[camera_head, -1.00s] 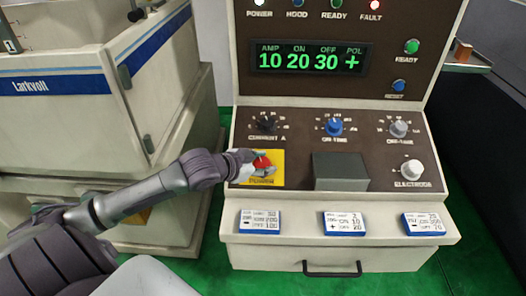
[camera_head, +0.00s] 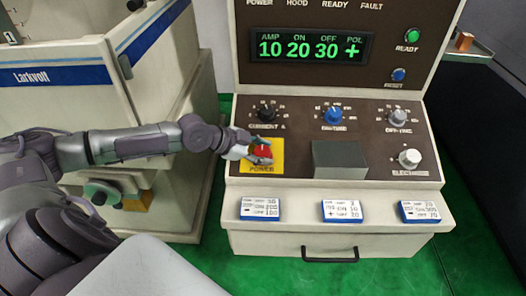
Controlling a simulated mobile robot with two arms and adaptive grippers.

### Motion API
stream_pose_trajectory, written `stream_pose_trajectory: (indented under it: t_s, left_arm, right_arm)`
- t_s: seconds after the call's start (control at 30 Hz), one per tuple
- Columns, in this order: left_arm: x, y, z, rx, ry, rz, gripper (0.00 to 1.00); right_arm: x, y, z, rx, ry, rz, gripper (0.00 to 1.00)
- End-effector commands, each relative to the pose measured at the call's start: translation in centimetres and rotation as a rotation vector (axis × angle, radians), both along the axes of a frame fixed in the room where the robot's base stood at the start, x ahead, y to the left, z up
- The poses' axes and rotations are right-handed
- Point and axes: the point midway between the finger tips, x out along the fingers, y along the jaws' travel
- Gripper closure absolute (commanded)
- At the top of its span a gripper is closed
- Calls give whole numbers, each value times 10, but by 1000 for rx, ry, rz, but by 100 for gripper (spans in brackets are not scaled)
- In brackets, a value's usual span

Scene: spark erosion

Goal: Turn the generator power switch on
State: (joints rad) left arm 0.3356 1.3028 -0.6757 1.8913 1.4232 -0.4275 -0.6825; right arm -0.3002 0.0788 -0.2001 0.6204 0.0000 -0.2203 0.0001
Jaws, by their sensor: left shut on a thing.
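The generator console (camera_head: 300,170) stands in front of me. Its power switch (camera_head: 263,150) is a red rotary knob on a yellow plate (camera_head: 276,168) marked POWER, at the left of the sloped panel. My left gripper (camera_head: 259,153) is at the knob with its fingers shut around it and hides part of it. The display (camera_head: 312,50) is lit green and reads 10, 20, 30 and +. My right gripper is not in view.
Current, on-time (camera_head: 332,115) and off-time knobs line the panel, with an electrode knob (camera_head: 410,158) at right. A dark box (camera_head: 340,160) sits mid-panel. Several blue-edged cards lie on the front ledge. The Larkvolt machine (camera_head: 60,100) stands at left.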

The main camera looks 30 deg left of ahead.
Motion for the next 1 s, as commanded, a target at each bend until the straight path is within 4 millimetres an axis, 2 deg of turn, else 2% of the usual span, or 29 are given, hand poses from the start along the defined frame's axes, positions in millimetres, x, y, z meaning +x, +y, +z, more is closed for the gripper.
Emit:
stream_pose_trajectory:
  t_s: [0.33, 0.37, 0.5, 0.83, 1.0]
  left_arm:
    - [-2, 0, -3, 4, 7, -4, 91]
    - [-2, 0, -3, 5, 8, -4, 53]
    - [-2, 0, -3, 4, 7, -4, 30]
    - [-2, 1, 0, 3, 3, -2, 30]
    - [-12, 9, 8, 7, 3, -3, 30]
  right_arm:
    - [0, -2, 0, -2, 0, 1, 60]
    - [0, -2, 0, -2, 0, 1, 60]
    - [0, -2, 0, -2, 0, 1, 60]
    - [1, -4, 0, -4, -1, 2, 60]
    - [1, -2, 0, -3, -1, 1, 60]
